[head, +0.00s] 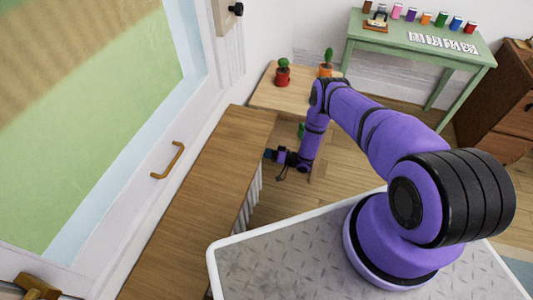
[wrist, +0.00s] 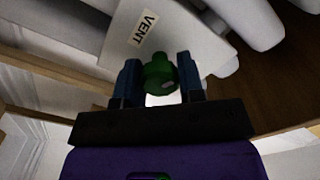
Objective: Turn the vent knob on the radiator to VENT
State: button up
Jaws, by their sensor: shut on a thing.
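In the wrist view the green vent knob (wrist: 158,70) sits between the two dark blue fingers of my gripper (wrist: 160,80), which is shut on it. A pale mark shows on the knob's near face; I cannot tell which way the knob is set. A white label reading VENT (wrist: 143,28) is on the white radiator (wrist: 115,35) just above and left of the knob. In the head view my gripper (head: 271,155) is low beside the end of the wooden shelf. The radiator's white ribs (head: 252,200) show under the shelf edge; the knob is hidden there.
The long wooden shelf (head: 205,190) overhangs the radiator below the window (head: 80,110). A low wooden table (head: 262,98) with a red pot (head: 282,77) and an orange pot (head: 326,70) stands behind my gripper. A green table (head: 400,45) is at the back. Open floor lies right of the radiator.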

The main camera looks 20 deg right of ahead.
jog(key=n, duration=0.4)
jog(key=shift+n, duration=0.3)
jog(key=n, duration=0.3)
jog(key=shift+n, duration=0.3)
jog(key=n, duration=0.3)
jog(key=shift+s+n, duration=0.1)
jog(key=shift+n, duration=2.1)
jog(key=o, duration=0.9)
jog(key=shift+d, duration=0.1)
jog(key=v, duration=1)
jog(key=shift+s+d, duration=0.2)
jog(key=shift+d, duration=0.1)
